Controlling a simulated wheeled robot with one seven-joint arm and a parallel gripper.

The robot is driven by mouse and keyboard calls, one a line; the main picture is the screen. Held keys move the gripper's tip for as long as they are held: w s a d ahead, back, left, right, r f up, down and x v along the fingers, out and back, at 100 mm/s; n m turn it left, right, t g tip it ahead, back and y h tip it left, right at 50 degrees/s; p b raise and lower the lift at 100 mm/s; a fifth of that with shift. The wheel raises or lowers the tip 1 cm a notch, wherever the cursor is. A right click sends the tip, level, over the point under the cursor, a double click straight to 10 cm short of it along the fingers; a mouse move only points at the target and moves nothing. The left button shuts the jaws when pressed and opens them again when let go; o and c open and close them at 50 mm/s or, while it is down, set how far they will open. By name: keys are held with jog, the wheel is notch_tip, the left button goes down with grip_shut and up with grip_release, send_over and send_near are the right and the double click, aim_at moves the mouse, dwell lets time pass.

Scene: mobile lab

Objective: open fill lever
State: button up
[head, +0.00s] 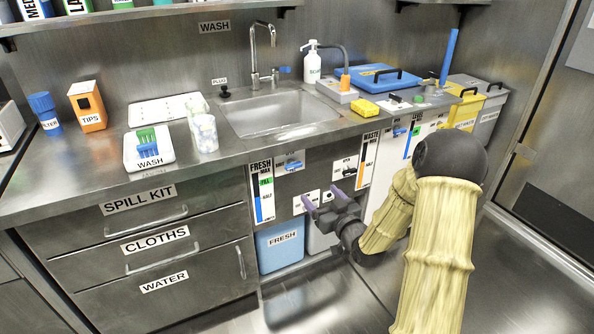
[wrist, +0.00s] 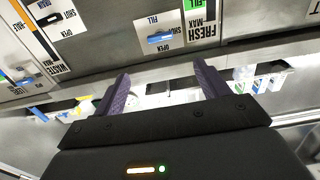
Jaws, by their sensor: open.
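The fill lever (head: 291,166) is a small blue handle on a white plate, on the steel front below the sink, beside the FRESH gauge. It lies about level. In the wrist view, which is upside down, the fill lever (wrist: 161,38) shows on its plate marked FILL, OPEN and SHUT. My gripper (head: 322,196) is in front of the cabinet, lower than the lever and a little to its right. Its two purple fingers are apart and empty, and in the wrist view the gripper (wrist: 161,82) is clear of the lever.
The FRESH gauge (head: 262,191) is left of the lever. A black lever (head: 346,168) and the WASTE gauge (head: 369,158) are to the right. A blue FRESH tank (head: 280,246) stands below. The sink (head: 280,112) is above. Drawers (head: 160,245) fill the left; open floor lies in front.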

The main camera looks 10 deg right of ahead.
aim_at(295, 167)
jog(key=b+x, duration=0.2)
jog(key=x, duration=1.3)
jog(key=shift+w+a+b, duration=0.1)
jog(key=shift+w+b, duration=0.05)
jog(key=shift+b, duration=0.2)
jog(key=c, duration=1)
jog(key=shift+r+m+p, duration=0.1)
jog(key=shift+m+p, duration=0.75)
jog(key=shift+m, duration=0.15)
jog(key=shift+m+p, duration=0.45)
jog(key=shift+m, duration=0.55)
jog(key=o, duration=1)
